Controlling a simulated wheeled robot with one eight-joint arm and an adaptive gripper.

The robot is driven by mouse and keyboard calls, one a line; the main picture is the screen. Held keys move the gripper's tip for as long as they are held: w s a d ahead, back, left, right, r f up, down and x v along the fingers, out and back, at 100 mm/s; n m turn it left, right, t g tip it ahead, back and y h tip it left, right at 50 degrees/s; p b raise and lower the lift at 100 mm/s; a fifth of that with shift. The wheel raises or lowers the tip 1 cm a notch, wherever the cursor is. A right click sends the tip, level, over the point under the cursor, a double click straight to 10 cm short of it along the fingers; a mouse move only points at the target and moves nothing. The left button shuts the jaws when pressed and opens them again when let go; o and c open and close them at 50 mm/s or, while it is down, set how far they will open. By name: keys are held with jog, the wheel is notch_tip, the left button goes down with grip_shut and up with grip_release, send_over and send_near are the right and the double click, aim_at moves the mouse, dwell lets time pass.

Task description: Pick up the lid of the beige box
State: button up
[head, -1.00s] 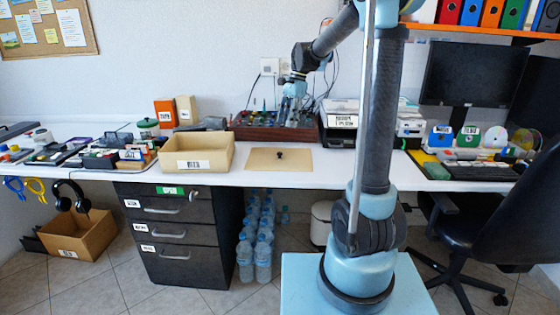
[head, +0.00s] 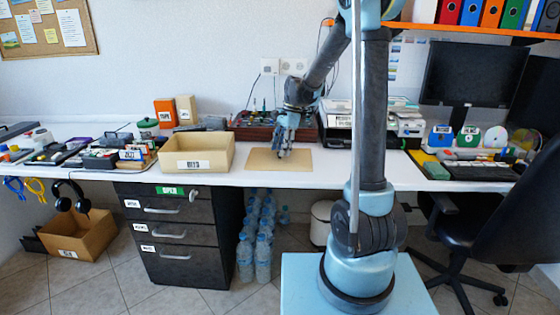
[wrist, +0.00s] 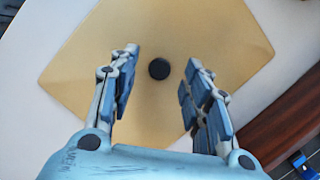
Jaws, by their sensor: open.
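The beige lid (head: 258,163) lies flat on the white desk, just right of the open beige box (head: 213,165). In the wrist view the lid (wrist: 190,35) fills the middle, and its round black knob (wrist: 159,69) shows between my fingers. My gripper (head: 281,152) is over the lid in the head view and hides the knob there. In the wrist view my gripper (wrist: 158,75) is open, with one finger on each side of the knob and nothing held. I cannot tell the exact height of the fingertips above the lid.
A dark red-brown tray (head: 250,132) with tools and cables stands behind the lid, and its edge (wrist: 290,125) shows at the right in the wrist view. A printer (head: 342,138) stands behind to the right. Bare white desk (head: 360,172) lies right of the lid.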

jog(key=shift+x, duration=0.8)
grip_shut()
